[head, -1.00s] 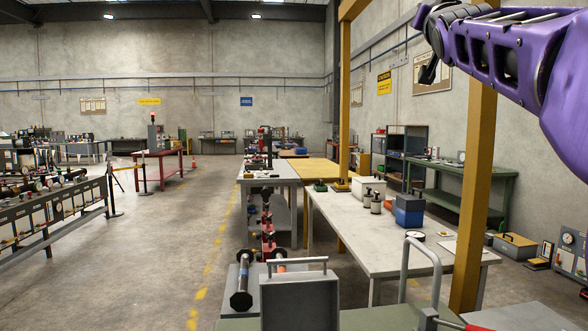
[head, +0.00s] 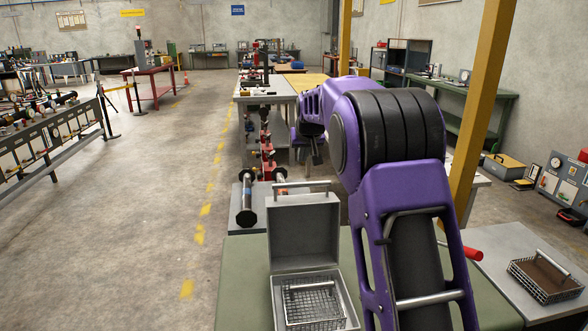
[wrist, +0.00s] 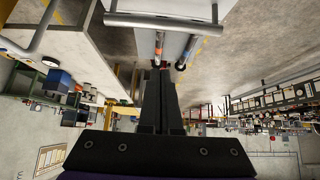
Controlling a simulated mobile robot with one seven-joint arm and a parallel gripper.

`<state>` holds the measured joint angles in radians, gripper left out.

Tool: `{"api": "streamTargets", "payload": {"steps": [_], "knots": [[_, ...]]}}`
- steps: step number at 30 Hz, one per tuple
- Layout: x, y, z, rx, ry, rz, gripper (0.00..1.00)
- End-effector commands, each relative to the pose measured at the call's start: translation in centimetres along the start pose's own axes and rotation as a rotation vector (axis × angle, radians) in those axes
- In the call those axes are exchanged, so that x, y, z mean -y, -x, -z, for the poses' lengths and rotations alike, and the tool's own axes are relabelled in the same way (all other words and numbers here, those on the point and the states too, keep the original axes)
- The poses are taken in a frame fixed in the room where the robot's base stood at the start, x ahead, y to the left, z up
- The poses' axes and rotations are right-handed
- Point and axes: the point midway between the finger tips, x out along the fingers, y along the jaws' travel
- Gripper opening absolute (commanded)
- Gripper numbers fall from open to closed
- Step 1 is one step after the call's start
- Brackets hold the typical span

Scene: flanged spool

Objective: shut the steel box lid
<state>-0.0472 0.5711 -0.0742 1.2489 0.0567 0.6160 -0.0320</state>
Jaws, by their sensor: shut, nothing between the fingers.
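The steel box (head: 352,318) stands open on a green-topped bench, with a wire basket (head: 315,305) inside it. Its grey lid (head: 305,235) stands upright at the back edge, with a bar handle (head: 300,187) along its top. In the wrist view, which is upside down, the lid's handle (wrist: 165,20) crosses the top of the picture. My gripper (wrist: 163,72) has its dark fingers together, with nothing between them, apart from the handle. In the head view my purple arm reaches away just right of the lid, and I cannot clearly make out the fingertips there.
A spool with dark flanges (head: 246,205) lies behind the lid on the left. A second wire basket (head: 545,278) sits on a grey surface at right, near a red grip (head: 472,254). A yellow post (head: 484,110) rises right of my arm. The floor at left is open.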

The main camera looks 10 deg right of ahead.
Motion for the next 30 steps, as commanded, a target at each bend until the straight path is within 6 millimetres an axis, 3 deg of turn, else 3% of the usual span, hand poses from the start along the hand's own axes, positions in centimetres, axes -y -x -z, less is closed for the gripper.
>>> {"api": "streamTargets", "payload": {"steps": [5,21,30], "knots": [[0.1,-1.6,-0.5,0.016,0.001,0.009,0.0],[0.2,-10.6,-0.5,0.014,-0.001,0.008,0.0],[0.2,-8.5,-2.6,0.011,-0.001,0.008,0.0]]}}
